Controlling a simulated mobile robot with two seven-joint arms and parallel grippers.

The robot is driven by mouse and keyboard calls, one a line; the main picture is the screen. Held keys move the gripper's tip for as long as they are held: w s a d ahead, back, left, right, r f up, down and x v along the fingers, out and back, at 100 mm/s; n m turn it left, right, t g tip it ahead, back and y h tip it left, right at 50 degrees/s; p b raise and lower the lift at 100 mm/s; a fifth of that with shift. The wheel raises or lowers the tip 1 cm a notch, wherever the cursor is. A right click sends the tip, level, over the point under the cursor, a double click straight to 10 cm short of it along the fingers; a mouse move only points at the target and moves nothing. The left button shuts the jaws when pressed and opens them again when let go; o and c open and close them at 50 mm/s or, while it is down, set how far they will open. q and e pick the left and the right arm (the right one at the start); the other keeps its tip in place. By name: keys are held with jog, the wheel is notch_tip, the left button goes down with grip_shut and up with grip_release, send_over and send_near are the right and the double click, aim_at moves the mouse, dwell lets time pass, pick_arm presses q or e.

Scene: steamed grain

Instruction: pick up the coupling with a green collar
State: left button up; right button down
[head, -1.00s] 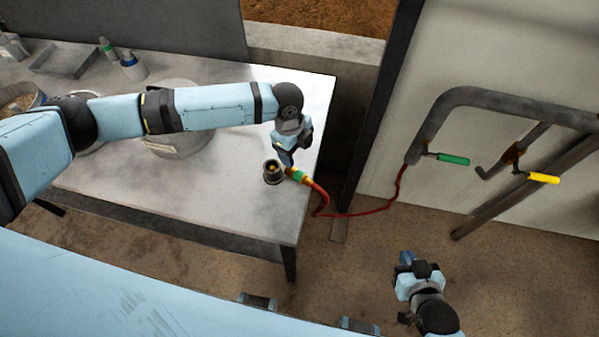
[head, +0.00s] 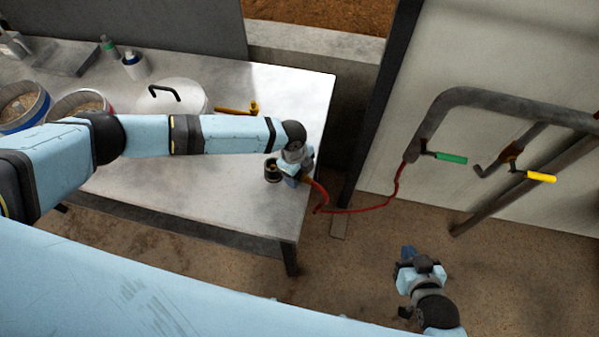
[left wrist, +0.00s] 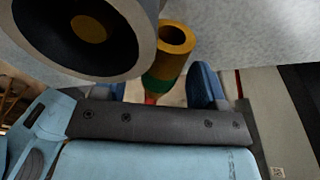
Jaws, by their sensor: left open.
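The coupling (left wrist: 165,68) is a brass, tube-like piece with a green collar, seen in the left wrist view between my left gripper's two blue fingers. In the head view it is mostly hidden behind my left gripper (head: 291,178). A red hose (head: 321,192) runs from that spot over the table's right edge. My left gripper (left wrist: 165,88) is open, its fingers on either side of the coupling; I cannot tell whether they touch it. My right gripper (head: 407,256) hangs over the floor, away from the table; its finger gap is unclear.
A dark round socket (head: 272,171) stands on the table (head: 200,190) right beside the coupling; it looms large in the left wrist view (left wrist: 85,30). Pipes with a green handle (head: 451,158) are at right.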

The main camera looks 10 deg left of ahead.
pick_arm(q)
jog(key=shift+c, duration=0.5)
grip_shut()
jog(key=shift+r, duration=0.2)
notch_tip(320, 180, up, 20)
jog(key=b, duration=0.1)
jog(key=shift+f+b, duration=0.15)
jog(key=shift+b, duration=0.2)
